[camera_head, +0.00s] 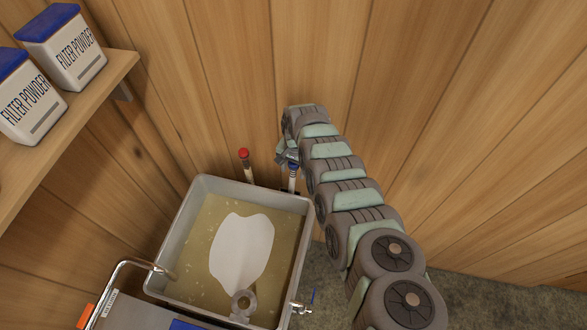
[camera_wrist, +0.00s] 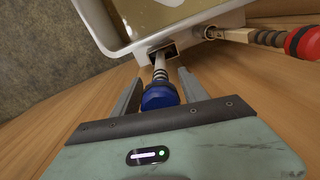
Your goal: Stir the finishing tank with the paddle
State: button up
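The finishing tank (camera_head: 302,202) is a grey open box of cloudy yellowish liquid with a white patch on top. A blue-knobbed handle (camera_wrist: 161,95) stands in a dark holder (camera_wrist: 163,52) on the tank's outer wall; its lower end is hidden. A red-knobbed handle (camera_head: 245,165) stands in a second holder to its left in the head view; it also shows in the wrist view (camera_wrist: 303,42). I cannot tell which is the paddle. My gripper (camera_wrist: 160,88) is open, its fingers on either side of the blue knob, with small gaps visible.
A wood-plank wall (camera_head: 320,60) stands close behind the tank and my gripper. A shelf (camera_head: 100,90) at upper left holds filter powder containers (camera_head: 65,48). A bent metal pipe (camera_head: 125,265) reaches over the tank's left rim. A spigot (camera_head: 300,308) is at its lower right.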

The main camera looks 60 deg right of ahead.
grip_shut()
dwell(0.3)
